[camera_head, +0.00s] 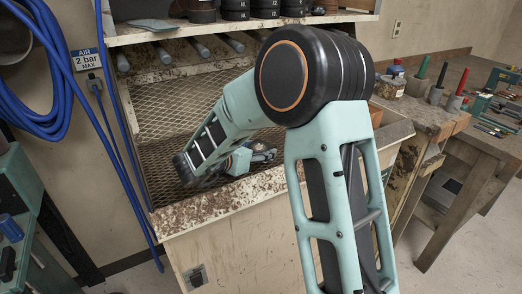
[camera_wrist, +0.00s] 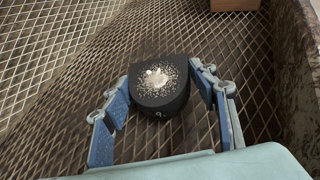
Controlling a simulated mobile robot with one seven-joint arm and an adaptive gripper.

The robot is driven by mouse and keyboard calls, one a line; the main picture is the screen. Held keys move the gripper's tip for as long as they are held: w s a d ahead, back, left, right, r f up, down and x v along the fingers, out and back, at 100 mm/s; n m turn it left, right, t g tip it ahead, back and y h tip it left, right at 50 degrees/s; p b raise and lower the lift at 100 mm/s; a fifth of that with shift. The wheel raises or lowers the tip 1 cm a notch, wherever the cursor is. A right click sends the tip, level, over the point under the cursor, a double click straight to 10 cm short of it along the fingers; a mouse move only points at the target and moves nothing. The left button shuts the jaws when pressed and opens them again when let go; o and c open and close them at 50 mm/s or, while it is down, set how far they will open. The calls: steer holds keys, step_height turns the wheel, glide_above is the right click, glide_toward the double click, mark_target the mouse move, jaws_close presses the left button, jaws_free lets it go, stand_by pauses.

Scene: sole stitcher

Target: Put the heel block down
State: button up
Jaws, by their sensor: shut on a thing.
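The heel block (camera_wrist: 160,92) is a black, D-shaped block with a pale, speckled patch on its top. In the wrist view it sits between the two blue-padded fingers of my gripper (camera_wrist: 163,94), which is shut on it. Below it is the expanded-metal mesh floor (camera_wrist: 60,75) of the bench tray; I cannot tell whether the block touches the mesh. In the head view my gripper (camera_head: 258,154) is low inside the mesh-lined tray, behind the dirty front rim. The block cannot be made out there, hidden by my arm and gripper.
A brown block (camera_wrist: 235,4) lies at the far edge of the wrist view. A stained wall (camera_wrist: 292,60) rises close on the right. The front rim (camera_head: 225,201) stands before my gripper. A shelf (camera_head: 150,36) with black stacked blocks hangs above. Mesh left of the block is clear.

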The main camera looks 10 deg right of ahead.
steer(key=shift+f+b, duration=0.35)
steer(key=o, duration=1.3)
steer(key=shift+r, duration=0.1)
steer(key=shift+r+p, duration=0.25)
steer(key=shift+p, duration=0.25)
steer(key=v, duration=1.2)
steer(key=shift+a+f, duration=0.1)
steer(key=shift+a, duration=0.05)
steer(key=shift+w, duration=0.1)
